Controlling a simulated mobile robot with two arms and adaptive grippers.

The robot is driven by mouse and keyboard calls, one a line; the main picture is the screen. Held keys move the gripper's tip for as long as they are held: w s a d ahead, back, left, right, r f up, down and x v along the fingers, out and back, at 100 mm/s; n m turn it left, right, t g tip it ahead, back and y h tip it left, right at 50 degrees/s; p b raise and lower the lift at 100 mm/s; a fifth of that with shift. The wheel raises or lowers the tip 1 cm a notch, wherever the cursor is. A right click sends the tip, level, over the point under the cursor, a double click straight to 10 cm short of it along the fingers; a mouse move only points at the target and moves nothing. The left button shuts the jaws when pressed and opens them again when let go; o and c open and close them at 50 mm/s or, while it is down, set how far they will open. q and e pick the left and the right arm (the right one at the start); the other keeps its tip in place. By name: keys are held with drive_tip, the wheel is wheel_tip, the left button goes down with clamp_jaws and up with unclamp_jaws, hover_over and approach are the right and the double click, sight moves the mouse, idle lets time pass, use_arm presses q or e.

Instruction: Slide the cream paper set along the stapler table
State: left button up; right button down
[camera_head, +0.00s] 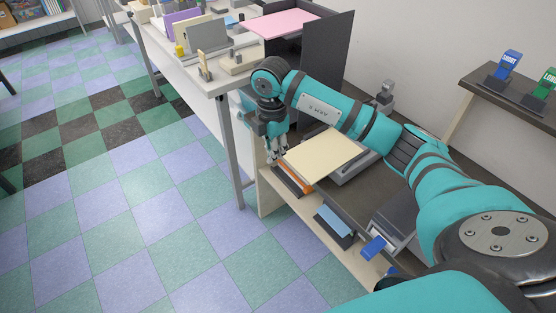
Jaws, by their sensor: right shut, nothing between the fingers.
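The cream paper set (322,154) lies flat, raised a little above the dark top of the stapler table (368,178), with a grey block under its right side. My right arm reaches over the table from the lower right. My right gripper (278,158) is shut and empty, pointing down at the left edge of the cream paper set. I cannot tell whether its fingertips touch the paper. My left gripper is out of view.
An orange-and-dark object (292,182) and a blue-topped dark box (334,222) sit along the table's front. A grey device with a blue lever (374,246) stands nearer. A white table (190,66) with several items adjoins behind. The checkered floor at left is clear.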

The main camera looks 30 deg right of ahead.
sight(296, 163)
drive_tip(key=d+f+p, duration=0.2)
drive_tip(key=d+f, duration=0.1)
drive_tip(key=f, duration=0.6)
drive_tip(key=shift+w+d, duration=0.2)
drive_tip(key=shift+d, duration=0.2)
drive_tip(key=shift+f, duration=0.1)
drive_tip(key=d, duration=0.4)
drive_tip(key=shift+w+d+b, duration=0.15)
drive_tip(key=shift+d+b, duration=0.15)
drive_tip(key=shift+b, duration=0.1)
drive_tip(key=shift+a, duration=0.1)
